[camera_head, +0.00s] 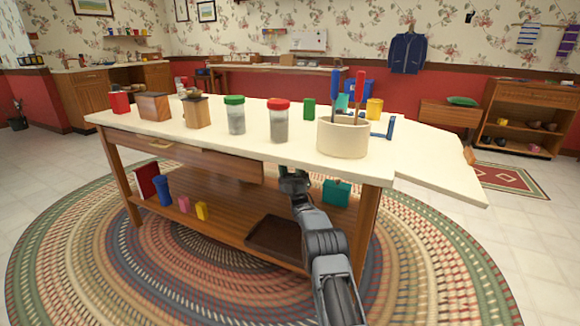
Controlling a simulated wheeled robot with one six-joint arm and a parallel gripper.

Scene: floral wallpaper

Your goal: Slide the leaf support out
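A long table (262,150) with a cream top and wooden frame stands in front of me. A cream leaf (435,168) extends from its right end. A small wooden piece (468,156) shows at the leaf's far right edge; I cannot tell if it is the leaf support. A wooden front panel (232,167) sits under the top, left of my gripper. My gripper (293,182) is just below the table's front edge, near the panel's right end. Its fingers are small and dark, so I cannot tell whether they are open or touching anything.
A cream crock (342,138) with utensils, red-lidded (279,122) and green-lidded jars (235,116) and wooden boxes (153,106) stand on the top. The lower shelf holds a brown tray (275,240) and a teal box (336,192). Floor (540,250) right of the leaf is clear.

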